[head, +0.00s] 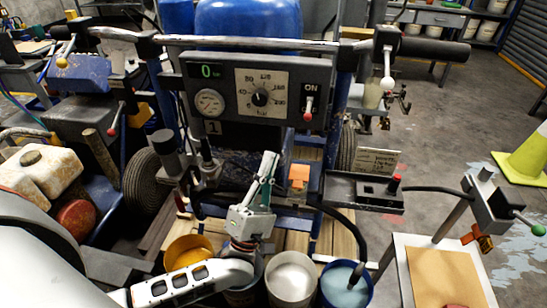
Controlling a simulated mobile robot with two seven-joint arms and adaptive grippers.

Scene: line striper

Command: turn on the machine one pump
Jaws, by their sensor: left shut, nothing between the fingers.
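The line striper's dark control panel (225,83) faces me, with a "1" plate (213,127) under it. At its right end, below the word ON, is a toggle switch (308,108) whose red-tipped lever points down. My right gripper is not in view.
A handlebar (250,42) crosses above the panel. Yellow (188,250), white (291,280) and blue (345,288) paint buckets stand below my gripper. A black box with a red button (394,181) juts out at right. A yellow cone (526,157) stands far right.

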